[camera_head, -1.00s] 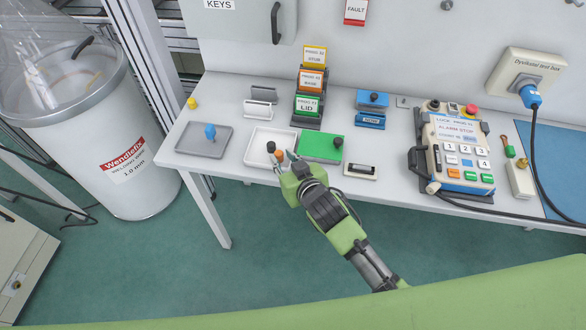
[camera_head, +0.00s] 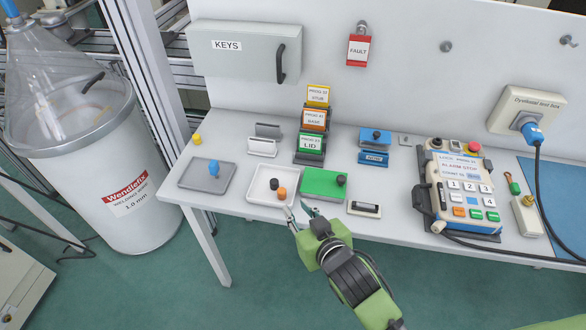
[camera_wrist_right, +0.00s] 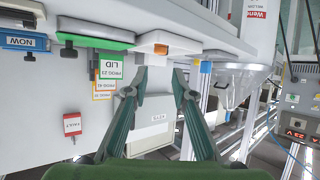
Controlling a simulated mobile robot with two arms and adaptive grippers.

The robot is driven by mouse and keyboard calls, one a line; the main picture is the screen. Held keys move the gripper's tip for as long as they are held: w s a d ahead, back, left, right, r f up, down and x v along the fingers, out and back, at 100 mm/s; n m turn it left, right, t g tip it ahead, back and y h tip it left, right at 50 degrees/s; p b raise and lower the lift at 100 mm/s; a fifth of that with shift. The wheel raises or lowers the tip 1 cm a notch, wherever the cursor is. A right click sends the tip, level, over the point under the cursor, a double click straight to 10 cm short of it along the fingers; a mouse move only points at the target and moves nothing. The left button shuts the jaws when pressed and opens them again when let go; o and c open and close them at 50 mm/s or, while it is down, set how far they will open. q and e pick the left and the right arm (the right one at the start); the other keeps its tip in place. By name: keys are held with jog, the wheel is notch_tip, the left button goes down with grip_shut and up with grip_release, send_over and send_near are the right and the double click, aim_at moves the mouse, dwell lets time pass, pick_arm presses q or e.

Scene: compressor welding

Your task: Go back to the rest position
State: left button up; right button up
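My right gripper (camera_head: 300,217) is just in front of the table's front edge, below the white tray (camera_head: 251,190), with its fingers apart. In the right wrist view the gripper (camera_wrist_right: 158,82) shows two spread fingers with nothing between them. My left gripper is not in either view.
A grey tray with a blue knob (camera_head: 214,169) and a green plate with a black knob (camera_head: 318,184) flank the white tray. Card holders (camera_head: 312,120), a keypad box (camera_head: 465,187) and a key cabinet (camera_head: 243,53) stand behind or right. The floor in front is clear.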

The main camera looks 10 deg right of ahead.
jog(key=s+d+f+g+h, duration=0.1)
jog(key=s+d+f+g, duration=0.2)
jog(key=s+d, duration=0.35)
jog(key=s+d+f+m+g+h, duration=0.1)
jog(key=s+d+f+g, duration=0.2)
jog(key=s, duration=0.6)
jog(key=s+d+f+g+h, duration=0.2)
jog(key=s+d+f+g, duration=0.1)
jog(key=s+d, duration=0.3)
jog(key=s+a+f+g, duration=0.1)
jog(key=s+f, duration=0.2)
jog(key=f, duration=2.3)
jog(key=s+d+f+g+b, duration=0.1)
jog(key=s+d+f, duration=0.1)
jog(key=s+f, duration=1.4)
jog(key=shift+s+d, duration=0.4)
jog(key=shift+s, duration=0.2)
